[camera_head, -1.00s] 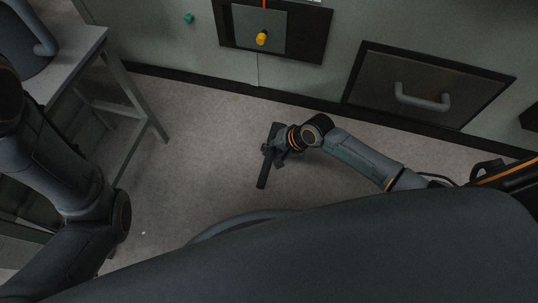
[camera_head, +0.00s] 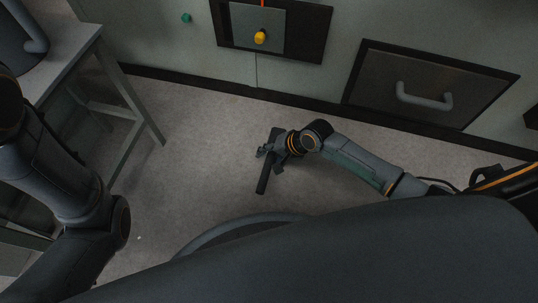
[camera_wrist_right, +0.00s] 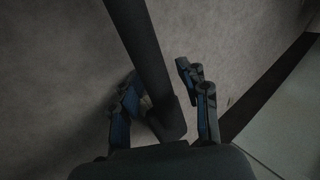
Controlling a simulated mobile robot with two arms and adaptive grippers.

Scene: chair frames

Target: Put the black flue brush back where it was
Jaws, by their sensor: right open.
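In the right wrist view the brush (camera_wrist_right: 142,45) runs from the top edge down between the fingers of my right gripper (camera_wrist_right: 160,78), ending in a wider dark block. The fingers are open, one on each side, with a visible gap on the right side. I cannot tell whether the brush touches the floor or the left finger. My left arm comes in at the left of the head view; its gripper is out of view.
A grey cabinet front has a drawer with a curved handle (camera_head: 424,99) and a small panel with a yellow knob (camera_head: 260,37). A green knob (camera_head: 186,18) is to its left. A grey table (camera_head: 76,48) stands at the left. The floor (camera_head: 195,140) between is clear.

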